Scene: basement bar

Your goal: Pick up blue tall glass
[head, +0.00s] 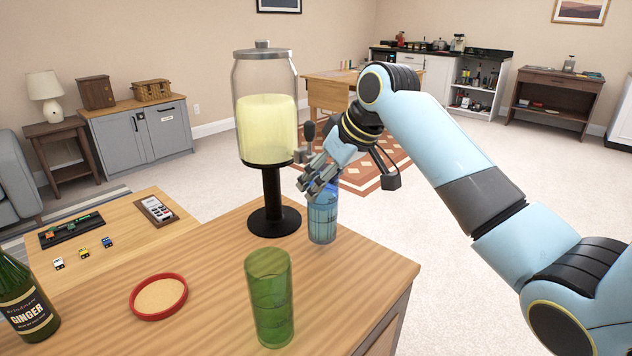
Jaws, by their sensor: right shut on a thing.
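The blue tall glass (322,222) stands upright near the far right edge of the wooden counter, just right of the drink dispenser's base. My right gripper (318,187) reaches in from the right and is shut on the glass near its rim. The fingers hide part of the rim. The glass looks to be at counter height; whether its base touches the wood is hard to tell. My left gripper is not in view.
A drink dispenser (266,125) on a black stand (272,222) is close left of the glass. A green glass (270,305) stands nearer. A red-rimmed round dish (159,297) and a ginger bottle (24,305) are at left. The counter (215,270) is clear between them.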

